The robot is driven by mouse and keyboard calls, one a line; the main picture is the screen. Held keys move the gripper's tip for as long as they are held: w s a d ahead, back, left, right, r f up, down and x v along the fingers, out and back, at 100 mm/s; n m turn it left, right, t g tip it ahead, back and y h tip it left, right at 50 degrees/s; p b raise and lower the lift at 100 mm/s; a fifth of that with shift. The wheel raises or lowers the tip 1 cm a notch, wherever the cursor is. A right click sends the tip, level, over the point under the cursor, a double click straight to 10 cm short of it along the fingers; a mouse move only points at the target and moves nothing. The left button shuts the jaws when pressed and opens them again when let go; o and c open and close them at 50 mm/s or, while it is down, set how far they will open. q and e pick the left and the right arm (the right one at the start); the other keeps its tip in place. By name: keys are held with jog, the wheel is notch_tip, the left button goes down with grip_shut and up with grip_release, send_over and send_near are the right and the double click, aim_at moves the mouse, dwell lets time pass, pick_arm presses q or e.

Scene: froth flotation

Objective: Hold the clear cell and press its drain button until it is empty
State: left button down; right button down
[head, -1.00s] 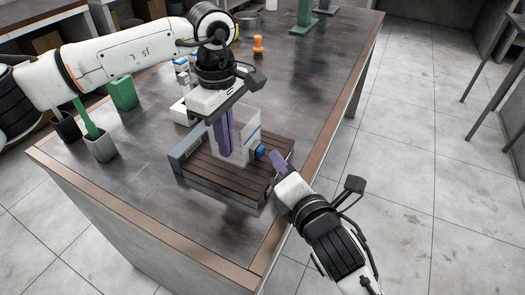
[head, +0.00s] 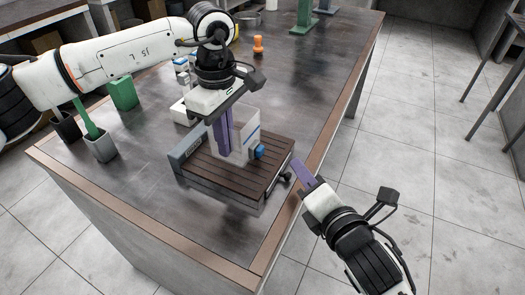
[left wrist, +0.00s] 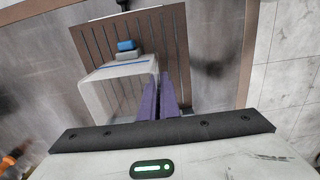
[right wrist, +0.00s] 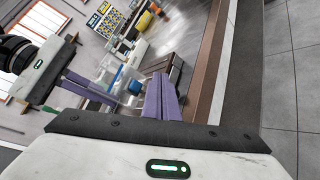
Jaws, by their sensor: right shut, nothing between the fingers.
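The clear cell (head: 248,127), a see-through box with a blue line, stands upright on a brown slatted platform (head: 215,178). The blue drain button (head: 259,151) is low on its side; it also shows in the left wrist view (left wrist: 126,46). My left gripper (head: 229,142) points down with its purple fingers nearly together at one wall of the cell and appears shut on that wall. My right gripper (head: 297,165) is shut and empty, right of the button and apart from it. I cannot make out any liquid level in the cell.
A dark knob (head: 285,177) sticks out at the platform's right side. Left on the table are a green block (head: 123,93) and a cup (head: 101,149) with a green tool. An orange object (head: 258,44) stands further back. The table's right part is clear; beyond its edge is open floor.

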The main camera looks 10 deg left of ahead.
pick_arm(q)
jog(key=c, duration=1.9)
grip_release()
jog(key=shift+c, duration=0.2)
jog(key=shift+r, duration=0.15)
notch_tip(320, 180, up, 12)
jog(key=shift+f, duration=0.1)
